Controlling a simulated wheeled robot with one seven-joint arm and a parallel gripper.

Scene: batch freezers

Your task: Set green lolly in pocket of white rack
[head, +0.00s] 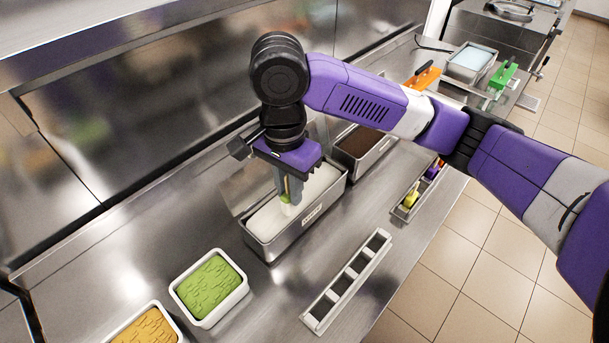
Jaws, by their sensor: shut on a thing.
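My gripper (289,197) points down over a metal tub of white stuff (283,250) and is shut on a small lolly (287,209). The lolly shows light green at the top and whitish lower down. Its lower end is at or just over the white surface; I cannot tell whether it touches. A long narrow rack (315,322) with white dividers and dark pockets lies on the counter to the front right of the tub.
A tub of dark brown stuff (365,142) stands behind right. A second narrow holder (401,211) holds a yellow-green piece (411,196) and a purple one (433,170). Green (211,288) and orange (147,330) tubs stand at the front left. Counter between tub and rack is clear.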

